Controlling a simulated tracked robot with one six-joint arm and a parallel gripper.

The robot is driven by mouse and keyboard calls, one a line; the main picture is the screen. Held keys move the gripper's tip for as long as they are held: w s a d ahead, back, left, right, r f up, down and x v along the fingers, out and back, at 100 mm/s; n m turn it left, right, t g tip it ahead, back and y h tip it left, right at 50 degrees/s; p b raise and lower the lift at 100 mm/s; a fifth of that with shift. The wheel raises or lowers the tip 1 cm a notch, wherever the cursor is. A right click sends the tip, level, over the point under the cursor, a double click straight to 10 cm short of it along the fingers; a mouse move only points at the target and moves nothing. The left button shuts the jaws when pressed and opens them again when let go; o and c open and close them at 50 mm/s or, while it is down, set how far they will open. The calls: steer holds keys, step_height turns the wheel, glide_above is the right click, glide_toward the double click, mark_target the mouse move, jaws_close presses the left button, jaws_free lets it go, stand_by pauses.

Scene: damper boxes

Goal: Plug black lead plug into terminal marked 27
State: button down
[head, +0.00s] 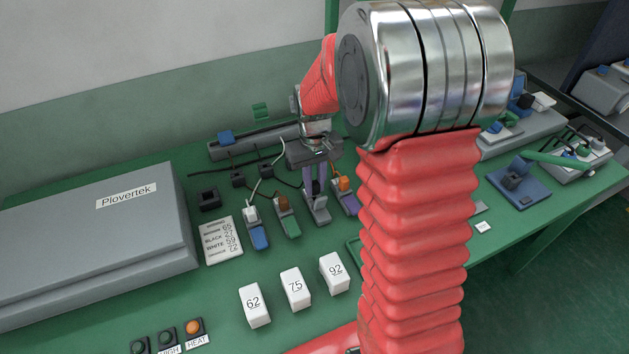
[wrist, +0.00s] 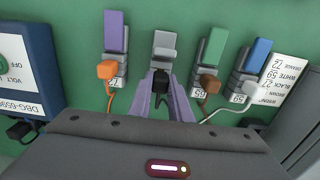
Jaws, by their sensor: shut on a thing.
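My gripper (head: 314,186) points down over the row of terminals, and its purple-grey fingers also show in the wrist view (wrist: 160,86). They are shut on the black plug (wrist: 160,80). The plug is at the near end of the grey-levered terminal (wrist: 163,50), in line with it. I cannot tell whether it is fully seated. The number label of this terminal is hidden behind the fingers and plug. The same terminal shows below my gripper in the head view (head: 318,213).
Beside it stand terminals with an orange plug (wrist: 106,69), a brown plug (wrist: 208,84) and a white plug (wrist: 250,88), marked 72, 65 and 59. The wiring card (head: 220,240) pairs black with 27. White blocks (head: 295,289) stand in front; a grey Plovertek case (head: 95,255) is left.

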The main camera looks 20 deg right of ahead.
steer(key=shift+f, duration=1.1)
steer(key=c, duration=1.6)
jaws_free()
steer(key=shift+o, duration=0.2)
steer(key=shift+r, duration=0.2)
step_height(320, 180, up, 13)
steer(key=shift+r, duration=0.2)
